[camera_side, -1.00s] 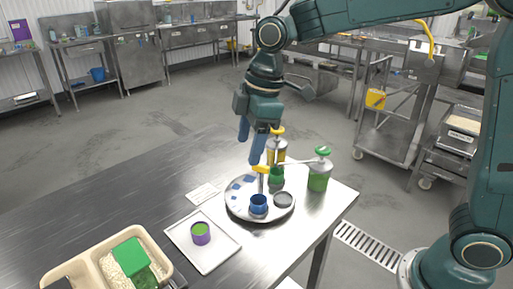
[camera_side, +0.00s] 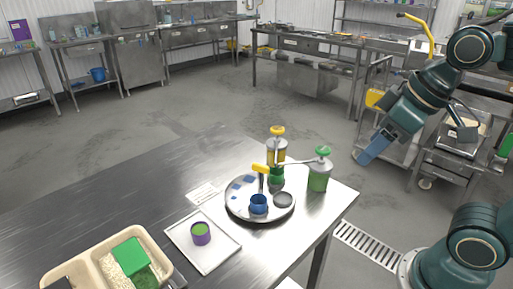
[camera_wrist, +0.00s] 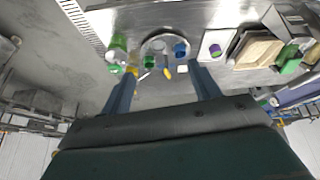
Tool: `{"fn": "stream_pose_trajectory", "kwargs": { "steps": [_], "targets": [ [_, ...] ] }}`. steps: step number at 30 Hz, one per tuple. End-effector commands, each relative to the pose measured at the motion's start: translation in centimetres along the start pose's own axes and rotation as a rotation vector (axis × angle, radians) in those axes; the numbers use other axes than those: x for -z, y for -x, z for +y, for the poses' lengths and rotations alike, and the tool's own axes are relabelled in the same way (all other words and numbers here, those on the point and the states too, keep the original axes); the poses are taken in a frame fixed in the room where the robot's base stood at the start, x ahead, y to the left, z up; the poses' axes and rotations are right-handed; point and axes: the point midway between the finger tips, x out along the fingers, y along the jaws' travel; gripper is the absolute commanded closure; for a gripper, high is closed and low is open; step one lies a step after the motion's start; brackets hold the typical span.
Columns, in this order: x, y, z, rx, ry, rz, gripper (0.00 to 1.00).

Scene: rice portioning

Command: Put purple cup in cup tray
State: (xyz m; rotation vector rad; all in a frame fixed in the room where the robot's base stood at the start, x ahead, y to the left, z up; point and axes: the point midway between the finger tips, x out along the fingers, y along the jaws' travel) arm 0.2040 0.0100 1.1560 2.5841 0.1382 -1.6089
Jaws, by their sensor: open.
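The purple cup (camera_side: 201,234) stands upright with green contents on a flat white square tray (camera_side: 222,253) on the steel table. In the wrist view the purple cup (camera_wrist: 215,50) sits on the same white tray (camera_wrist: 205,37). A round metal tray (camera_side: 236,213) beside it holds a blue cup (camera_side: 259,204), blue patches and a yellow-handled tool. I cannot tell which tray is the cup tray. My gripper (camera_side: 366,158) is at the right, clear of the table and far from the purple cup. In the wrist view my gripper (camera_wrist: 163,88) has its two blue fingers wide apart, empty.
Pump bottles, one yellow (camera_side: 277,150) and one green (camera_side: 319,176), stand behind the round tray. The table's left and back are bare.

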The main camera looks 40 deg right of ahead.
Motion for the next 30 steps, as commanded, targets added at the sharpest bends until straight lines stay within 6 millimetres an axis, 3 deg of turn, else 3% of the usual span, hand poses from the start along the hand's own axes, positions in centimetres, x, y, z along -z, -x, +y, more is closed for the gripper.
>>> {"fn": "stream_pose_trajectory", "kwargs": {
  "steps": [3,9,30],
  "targets": [
    [-1.7,0.1,0.4,-0.018,-0.072,0.022,0.38],
    [-2.9,0.1,0.7,-0.029,-0.127,0.035,0.38],
    [-2.9,0.1,0.7,-0.029,-0.129,0.035,0.38]
  ]
}}
